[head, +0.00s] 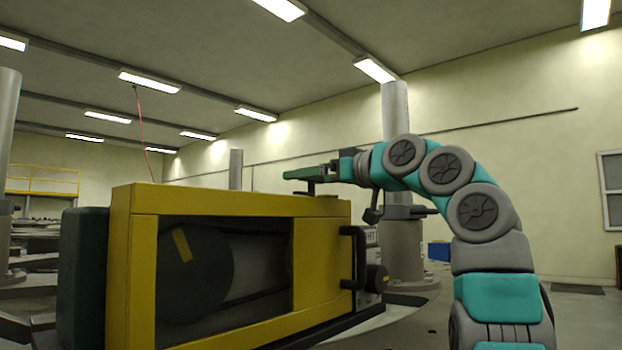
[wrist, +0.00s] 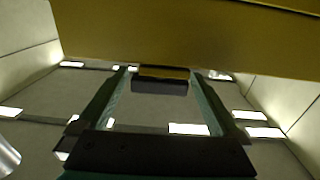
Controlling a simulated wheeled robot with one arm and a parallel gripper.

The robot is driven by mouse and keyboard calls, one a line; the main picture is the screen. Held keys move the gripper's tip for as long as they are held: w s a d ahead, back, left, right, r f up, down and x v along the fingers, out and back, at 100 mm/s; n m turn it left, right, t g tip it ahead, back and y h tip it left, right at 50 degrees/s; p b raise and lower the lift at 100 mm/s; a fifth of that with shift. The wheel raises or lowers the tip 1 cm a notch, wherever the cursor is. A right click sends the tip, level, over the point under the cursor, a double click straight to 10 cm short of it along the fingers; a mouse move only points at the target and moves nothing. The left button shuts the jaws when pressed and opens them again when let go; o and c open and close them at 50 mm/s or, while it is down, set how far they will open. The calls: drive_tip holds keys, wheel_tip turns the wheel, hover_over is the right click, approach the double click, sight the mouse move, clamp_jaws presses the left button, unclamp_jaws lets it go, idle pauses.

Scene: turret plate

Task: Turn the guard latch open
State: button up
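The yellow guard (head: 225,202) is a box-like frame with a dark window, standing in front of me in the head view. A small dark piece, which looks like the latch (head: 311,187), stands up from its top edge near the right end. My gripper (head: 298,173) is level just above that edge, reaching left over the piece. In the wrist view my gripper's (wrist: 159,75) two fingers are spread apart. A dark block with a yellowish top, likely the latch (wrist: 160,85), shows between the fingertips. I cannot tell whether the fingers touch it.
A black handle (head: 354,258) sticks out at the guard's right side, beside a dark knob with a yellow mark (head: 378,279). A grey column (head: 403,245) stands behind my arm.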

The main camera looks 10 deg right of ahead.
drive_tip(key=b+v, duration=0.1)
drive_tip(key=v, duration=0.6)
drive_tip(key=shift+s+d, duration=0.25)
drive_tip(key=shift+s, duration=0.1)
idle(0.4)
